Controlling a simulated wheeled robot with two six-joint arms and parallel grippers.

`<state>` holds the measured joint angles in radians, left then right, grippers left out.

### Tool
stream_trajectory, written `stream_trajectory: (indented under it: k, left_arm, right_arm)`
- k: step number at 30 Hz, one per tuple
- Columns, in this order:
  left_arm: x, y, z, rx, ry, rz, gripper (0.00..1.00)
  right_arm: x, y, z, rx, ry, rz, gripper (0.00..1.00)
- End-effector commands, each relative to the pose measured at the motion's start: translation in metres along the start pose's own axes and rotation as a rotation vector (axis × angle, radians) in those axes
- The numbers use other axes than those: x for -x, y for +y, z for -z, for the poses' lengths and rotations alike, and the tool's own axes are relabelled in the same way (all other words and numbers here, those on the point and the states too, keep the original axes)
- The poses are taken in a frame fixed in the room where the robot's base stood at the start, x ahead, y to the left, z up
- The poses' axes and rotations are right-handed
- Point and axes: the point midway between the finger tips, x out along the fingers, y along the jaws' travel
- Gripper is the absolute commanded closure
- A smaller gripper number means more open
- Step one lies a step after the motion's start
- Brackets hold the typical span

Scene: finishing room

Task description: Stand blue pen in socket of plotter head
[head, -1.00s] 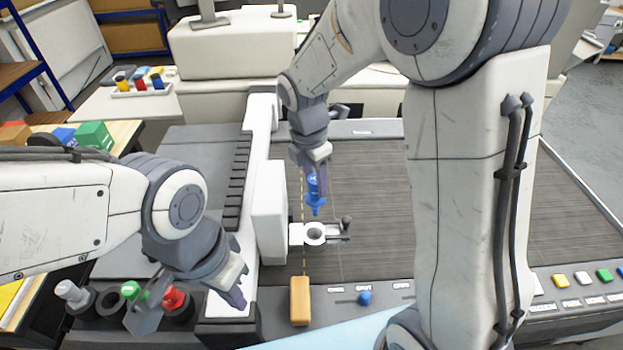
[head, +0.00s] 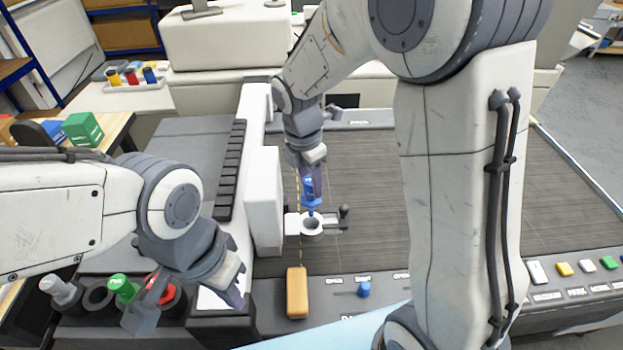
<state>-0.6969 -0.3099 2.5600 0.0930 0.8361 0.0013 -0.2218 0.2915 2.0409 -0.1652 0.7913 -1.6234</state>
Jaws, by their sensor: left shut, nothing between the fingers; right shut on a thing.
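The blue pen (head: 310,194) is held point down by my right gripper (head: 311,180), which is shut on it. The plotter head (head: 263,200) is a white block with a small arm that carries a round ring socket (head: 312,225). The pen tip shows at the far rim of the ring, over or just behind its opening; I cannot tell whether it has entered. My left gripper (head: 236,297) is shut and empty, low at the left, beside the front end of the white rail.
A dark lever (head: 343,212) sits beside the socket. An orange block (head: 297,293) and a blue knob (head: 364,289) are on the front panel. White, green and red capped pens (head: 123,289) stand in dark holders near my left gripper. The plotter bed (head: 370,180) is clear.

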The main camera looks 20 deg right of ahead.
Motion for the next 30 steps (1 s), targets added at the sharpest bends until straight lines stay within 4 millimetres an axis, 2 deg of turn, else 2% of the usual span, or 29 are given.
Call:
stream_trajectory:
  k: [11, 30]
  left_arm:
    - [-0.003, 0.0, 0.0, 0.0, 0.0, 0.0, 1.0]
    - [-0.019, -0.001, -0.001, 0.0, 0.0, 0.0, 1.0]
  right_arm:
    - [-0.004, 0.0, 0.0, 0.0, 0.0, 0.0, 1.0]
    - [-0.029, -0.001, 0.003, 0.0, 0.0, 0.001, 1.0]
